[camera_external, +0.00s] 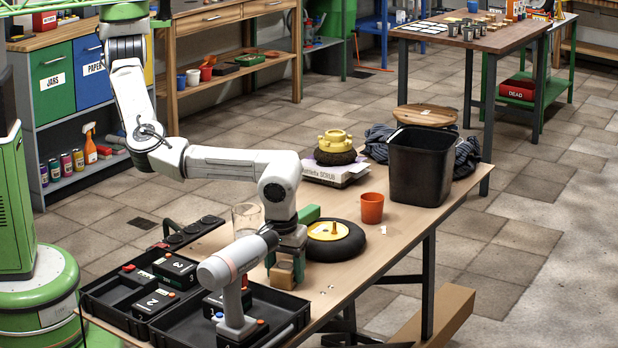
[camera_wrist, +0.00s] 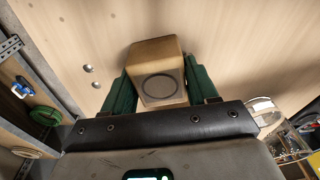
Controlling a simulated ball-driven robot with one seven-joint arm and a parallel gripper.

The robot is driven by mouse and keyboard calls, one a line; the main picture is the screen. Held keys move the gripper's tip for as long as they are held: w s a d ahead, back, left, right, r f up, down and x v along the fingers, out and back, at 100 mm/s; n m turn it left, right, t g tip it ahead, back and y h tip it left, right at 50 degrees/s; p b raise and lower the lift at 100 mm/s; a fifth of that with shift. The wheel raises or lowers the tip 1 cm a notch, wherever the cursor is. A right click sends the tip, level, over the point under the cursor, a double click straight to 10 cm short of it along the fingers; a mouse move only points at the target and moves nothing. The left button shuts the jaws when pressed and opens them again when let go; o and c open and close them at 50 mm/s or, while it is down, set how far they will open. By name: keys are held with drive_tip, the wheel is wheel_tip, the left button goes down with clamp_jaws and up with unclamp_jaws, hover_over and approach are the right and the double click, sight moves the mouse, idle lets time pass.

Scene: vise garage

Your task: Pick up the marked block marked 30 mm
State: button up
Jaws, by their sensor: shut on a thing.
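A small tan block (camera_external: 283,277) is between the green fingers of my gripper (camera_external: 285,266), over the near part of the wooden workbench, just behind the black trays. In the wrist view the block (camera_wrist: 158,62) sits between both green fingers of my gripper (camera_wrist: 160,88), which are shut on its sides. Its near face shows a dark ring; I cannot read a size mark on it. Whether the block touches the bench top or is slightly above it, I cannot tell.
Black trays (camera_external: 140,275) with numbered batteries and a white drill (camera_external: 232,280) stand close in front. A black wheel with a yellow hub (camera_external: 338,245), an orange cup (camera_external: 372,208) and a black bin (camera_external: 421,165) stand to the right. A clear glass (camera_external: 246,218) is behind.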

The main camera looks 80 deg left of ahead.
drive_tip(key=shift+c, duration=1.1)
drive_tip(key=shift+r, duration=0.1)
